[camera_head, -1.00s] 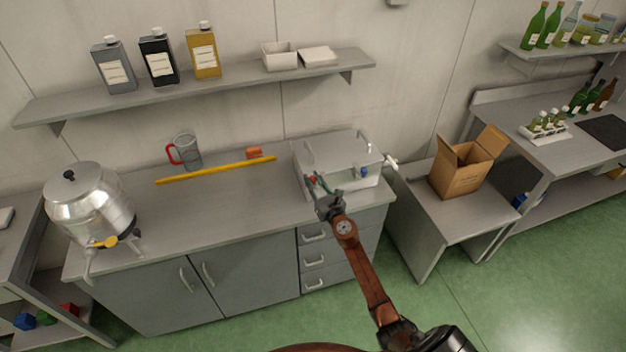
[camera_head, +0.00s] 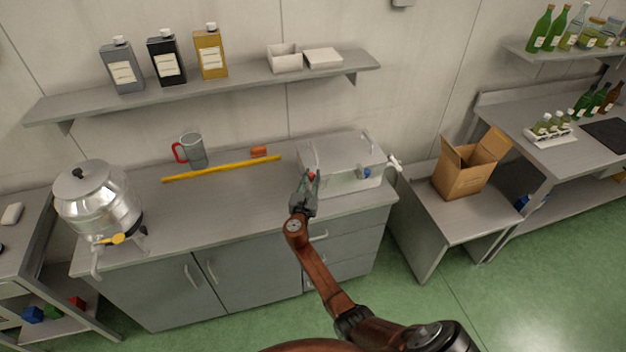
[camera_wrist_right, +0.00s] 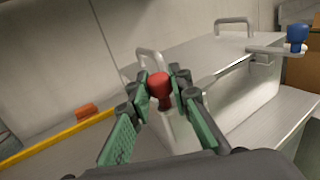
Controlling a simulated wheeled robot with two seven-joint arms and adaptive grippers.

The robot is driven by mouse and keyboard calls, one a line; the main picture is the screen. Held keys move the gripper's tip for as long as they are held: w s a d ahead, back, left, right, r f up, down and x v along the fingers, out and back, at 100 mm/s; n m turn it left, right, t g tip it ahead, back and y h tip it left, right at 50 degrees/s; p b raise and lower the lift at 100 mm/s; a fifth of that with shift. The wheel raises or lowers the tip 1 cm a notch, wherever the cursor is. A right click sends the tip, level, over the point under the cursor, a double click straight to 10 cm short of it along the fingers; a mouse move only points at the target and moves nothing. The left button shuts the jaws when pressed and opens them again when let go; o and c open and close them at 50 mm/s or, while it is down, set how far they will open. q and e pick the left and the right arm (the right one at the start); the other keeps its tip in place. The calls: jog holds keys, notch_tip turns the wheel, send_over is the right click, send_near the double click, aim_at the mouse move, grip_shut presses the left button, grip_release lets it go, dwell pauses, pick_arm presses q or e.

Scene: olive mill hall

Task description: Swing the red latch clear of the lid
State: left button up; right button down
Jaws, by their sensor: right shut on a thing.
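A grey metal box with a lid (camera_head: 345,152) stands at the right end of the counter, and the lid also shows in the wrist view (camera_wrist_right: 205,52). The red latch (camera_head: 311,177) is at the box's front left; its red knob (camera_wrist_right: 159,86) shows in the wrist view. My right gripper (camera_head: 309,180) is shut on this knob, with a green-padded finger on each side. The latch's arm is mostly hidden by the fingers, so its angle over the lid cannot be told. A blue-knobbed latch (camera_wrist_right: 297,36) sits at the right of the box front. My left gripper is out of view.
A yellow bar (camera_head: 222,169), an orange block (camera_head: 259,151) and a red-handled jug (camera_head: 194,150) lie or stand left of the box. A steel urn (camera_head: 97,205) is at the counter's left end. A shelf (camera_head: 220,88) hangs above. An open carton (camera_head: 462,178) stands right.

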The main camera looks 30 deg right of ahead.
jog(key=shift+w+m+g+h+b, duration=0.25)
jog(key=shift+m+g+h+b, duration=0.2)
jog(key=shift+m+g+h, duration=0.2)
jog(key=shift+r, duration=0.1)
jog(key=c, duration=1.8)
grip_release()
jog(key=shift+o, duration=0.2)
jog(key=v, duration=1.2)
jog(key=shift+w, duration=0.1)
